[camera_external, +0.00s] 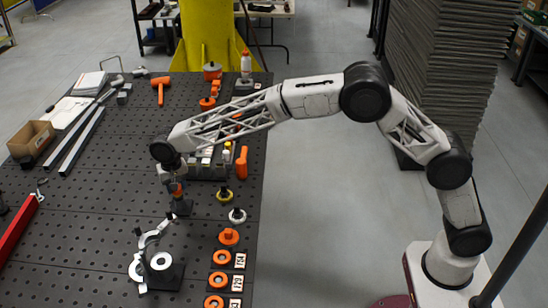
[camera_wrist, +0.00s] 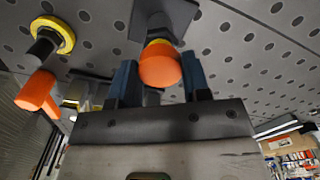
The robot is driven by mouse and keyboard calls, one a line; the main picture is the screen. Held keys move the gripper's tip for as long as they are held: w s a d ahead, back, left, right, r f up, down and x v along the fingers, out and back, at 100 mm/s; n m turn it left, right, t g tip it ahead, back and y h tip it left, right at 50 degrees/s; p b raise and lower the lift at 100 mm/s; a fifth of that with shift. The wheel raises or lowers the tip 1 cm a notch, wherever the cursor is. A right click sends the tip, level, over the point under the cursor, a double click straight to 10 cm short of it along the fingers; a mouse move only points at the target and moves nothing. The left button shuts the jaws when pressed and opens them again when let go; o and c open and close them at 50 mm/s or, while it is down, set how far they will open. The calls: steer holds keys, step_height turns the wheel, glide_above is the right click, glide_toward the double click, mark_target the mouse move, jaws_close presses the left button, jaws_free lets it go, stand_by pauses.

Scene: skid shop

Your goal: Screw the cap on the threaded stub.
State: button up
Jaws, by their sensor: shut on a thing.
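The cap also shows as a small orange patch in the external view (camera_external: 177,189). A dark block-like stand (camera_external: 182,207) is right below it; in the wrist view a yellowish stub (camera_wrist: 160,42) shows behind the cap, in line with it. I cannot tell whether the threads are engaged.
A yellow ring with a dark knob (camera_external: 224,195), a white one (camera_external: 237,215) and several orange round pieces (camera_external: 228,237) line the table's right edge. A white-and-dark clamp-like fixture (camera_external: 160,261) stands in front. An orange handle (camera_external: 241,162) lies behind, right. Bare table lies left of the gripper.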

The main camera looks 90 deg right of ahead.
steer(key=o, duration=1.2)
steer(key=shift+r, duration=0.2)
steer(key=shift+r, duration=1.3)
steer(key=shift+r, duration=0.1)
steer(key=shift+r, duration=1.9)
steer(key=shift+s+r, duration=0.1)
